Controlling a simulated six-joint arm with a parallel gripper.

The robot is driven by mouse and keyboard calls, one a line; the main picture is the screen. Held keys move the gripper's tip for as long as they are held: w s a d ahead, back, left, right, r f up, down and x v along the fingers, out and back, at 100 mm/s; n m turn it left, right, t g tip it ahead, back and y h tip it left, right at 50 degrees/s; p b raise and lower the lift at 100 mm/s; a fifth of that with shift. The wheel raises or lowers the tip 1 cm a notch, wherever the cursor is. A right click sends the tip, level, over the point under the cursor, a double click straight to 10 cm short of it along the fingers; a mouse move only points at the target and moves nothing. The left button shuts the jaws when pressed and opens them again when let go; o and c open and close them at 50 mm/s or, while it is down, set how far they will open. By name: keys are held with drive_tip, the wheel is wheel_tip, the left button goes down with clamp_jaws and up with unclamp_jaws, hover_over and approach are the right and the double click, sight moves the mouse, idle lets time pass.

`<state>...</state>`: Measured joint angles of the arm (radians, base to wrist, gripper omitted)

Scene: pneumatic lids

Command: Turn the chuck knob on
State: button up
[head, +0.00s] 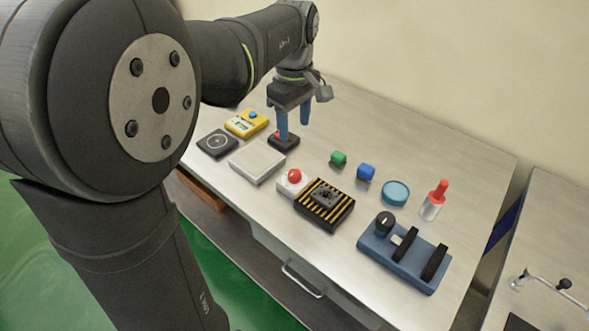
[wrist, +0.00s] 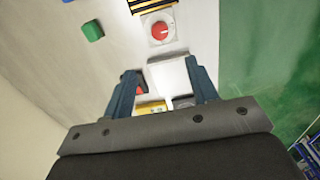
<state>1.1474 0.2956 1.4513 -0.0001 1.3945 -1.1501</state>
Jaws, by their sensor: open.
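A red round knob (head: 294,175) sits on a small white base at the middle of the table, beside a black-and-yellow striped block (head: 338,216) with a grey chuck-like piece (head: 324,194) on top. In the wrist view the red knob (wrist: 160,31) shows a white pointer mark, ahead of the fingers. A black knob (head: 384,222) with a white mark stands on a blue fixture (head: 393,266) at the front right; which knob is the chuck's is not labelled. My gripper (head: 294,122) is open and empty, pointing down behind the red knob, over a small black box with a red part (head: 285,142). It also shows in the wrist view (wrist: 160,72).
A white plate (head: 257,161), a dark square pad (head: 217,143) and a yellow device (head: 247,122) lie at the left.

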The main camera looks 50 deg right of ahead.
sight(295, 173)
wheel_tip(295, 173, down, 15)
drive_tip(key=shift+f, duration=0.15)
drive_tip(key=shift+c, duration=0.2)
drive_tip(key=c, duration=0.9)
